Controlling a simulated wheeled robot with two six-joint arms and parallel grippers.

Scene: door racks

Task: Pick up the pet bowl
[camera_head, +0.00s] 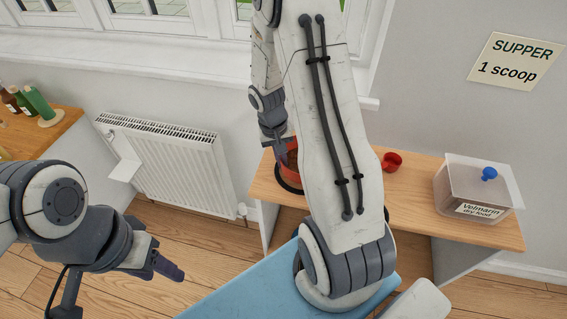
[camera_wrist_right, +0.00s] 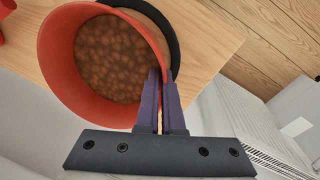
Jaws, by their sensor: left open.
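The pet bowl (camera_head: 293,160) is red and filled with brown kibble; in the head view my right arm partly hides it on the wooden bench. In the right wrist view the bowl (camera_wrist_right: 55,62) fills the upper left, beside a black ring (camera_wrist_right: 168,22). I cannot tell whether the bowl touches the bench. My right gripper (camera_wrist_right: 161,78) has its two dark fingers close together, one on each side of the bowl's rim, shut on it. It also shows at the bowl in the head view (camera_head: 281,155). My left gripper (camera_head: 168,267) is open and empty, over the floor at lower left.
The wooden bench (camera_head: 410,218) also bears a red cup-like thing (camera_head: 392,161) and a clear dry-food bin (camera_head: 470,190) with a blue knob. A white radiator (camera_head: 175,160) stands left of the bench. A counter with bottles (camera_head: 38,102) is at far left.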

